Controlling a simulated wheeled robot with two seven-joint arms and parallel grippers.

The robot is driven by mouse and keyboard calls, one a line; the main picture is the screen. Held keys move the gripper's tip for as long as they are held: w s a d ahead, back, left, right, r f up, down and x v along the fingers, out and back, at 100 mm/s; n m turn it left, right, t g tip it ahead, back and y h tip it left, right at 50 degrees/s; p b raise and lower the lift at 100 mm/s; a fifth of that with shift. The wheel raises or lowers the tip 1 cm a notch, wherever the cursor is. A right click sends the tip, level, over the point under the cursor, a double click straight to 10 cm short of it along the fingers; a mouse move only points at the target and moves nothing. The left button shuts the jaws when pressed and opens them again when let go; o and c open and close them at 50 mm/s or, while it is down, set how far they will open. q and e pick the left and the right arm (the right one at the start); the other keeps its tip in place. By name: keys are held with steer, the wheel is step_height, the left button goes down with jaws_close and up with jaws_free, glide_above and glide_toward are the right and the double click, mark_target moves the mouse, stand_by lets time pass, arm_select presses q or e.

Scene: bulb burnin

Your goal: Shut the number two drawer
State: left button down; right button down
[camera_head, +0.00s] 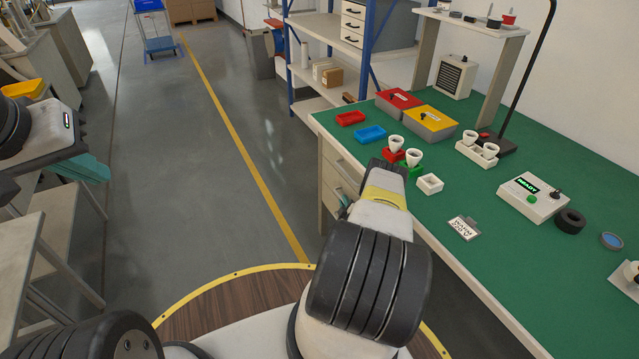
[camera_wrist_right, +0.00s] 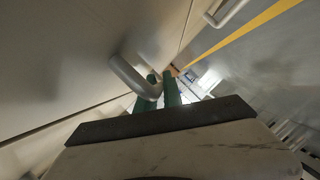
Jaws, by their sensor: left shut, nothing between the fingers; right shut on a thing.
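The drawers are in the pale cabinet under the green-topped bench. An upper drawer front (camera_head: 343,167) shows in the head view, and a lower one is partly hidden by my right arm. In the right wrist view a grey bar handle (camera_wrist_right: 128,77) stands out from a pale drawer front (camera_wrist_right: 60,50). My right gripper (camera_wrist_right: 160,88) is shut on this handle with its green fingers. I cannot read any drawer number or tell how far a drawer stands out. My left gripper (camera_head: 95,168) is shut and empty at the far left, away from the bench.
Another handle (camera_wrist_right: 226,12) shows in the right wrist view. The bench top (camera_head: 420,220) carries red and yellow boxes (camera_head: 430,120), bulb holders and a device with a green display (camera_head: 534,196). A blue-framed shelf (camera_head: 325,65) stands behind. The floor left of the bench is clear.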

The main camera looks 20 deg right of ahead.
steer(key=shift+d, duration=0.3)
steer(key=c, duration=1.8)
jaws_free()
steer(key=shift+o, duration=0.2)
steer(key=v, duration=0.8)
steer(key=shift+a+f, duration=0.1)
